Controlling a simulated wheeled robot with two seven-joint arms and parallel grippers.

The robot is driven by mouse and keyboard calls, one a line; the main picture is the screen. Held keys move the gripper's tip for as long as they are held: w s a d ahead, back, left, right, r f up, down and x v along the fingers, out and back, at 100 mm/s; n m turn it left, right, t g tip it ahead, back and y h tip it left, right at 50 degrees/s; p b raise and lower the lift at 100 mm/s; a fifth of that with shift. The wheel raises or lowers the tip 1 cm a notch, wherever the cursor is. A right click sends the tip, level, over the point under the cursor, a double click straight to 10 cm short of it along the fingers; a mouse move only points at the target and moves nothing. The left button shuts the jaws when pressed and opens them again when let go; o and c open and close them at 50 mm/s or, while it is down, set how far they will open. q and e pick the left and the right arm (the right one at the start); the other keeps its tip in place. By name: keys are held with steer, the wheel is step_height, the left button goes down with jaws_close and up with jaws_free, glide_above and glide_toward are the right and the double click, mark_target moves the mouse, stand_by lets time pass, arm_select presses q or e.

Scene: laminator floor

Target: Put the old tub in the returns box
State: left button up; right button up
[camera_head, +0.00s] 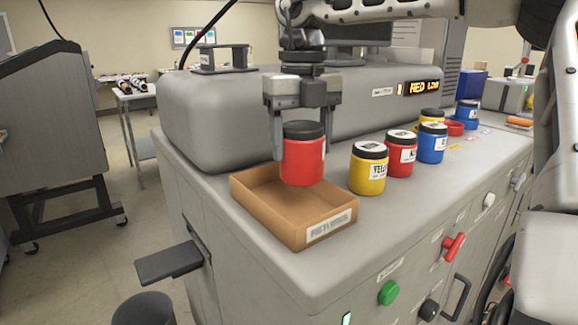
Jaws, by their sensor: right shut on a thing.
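A red tub (303,162) with a black lid is between the fingers of my right gripper (304,125). The gripper points down and is shut on it. The tub hangs upright over the far part of the returns box (328,229), a shallow open brown box with a label on its front. The tub's bottom seems to be about at the rim or above the floor of the box; the exact gap is hard to tell. The visible floor of the box is empty. My left gripper is not in view.
Yellow (368,167), red (400,153) and blue (432,143) tubs with black lids stand in a row right of the box, more behind. A machine housing (225,110) rises behind. The counter's front edge (320,300) is clear.

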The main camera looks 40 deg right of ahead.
mark_target(289, 172)
steer(key=f, duration=0.1)
steer(key=w+a+f, duration=0.1)
steer(key=shift+w+a+f, duration=0.2)
steer(key=shift+w+f, duration=0.1)
steer(key=shift+f, duration=1.45)
steer(key=shift+f, duration=0.1)
steer(key=shift+f, duration=0.15)
steer(key=o, duration=1)
steer(key=shift+o, duration=0.2)
step_height(289, 172, up, 13)
steer(key=shift+f, duration=0.2)
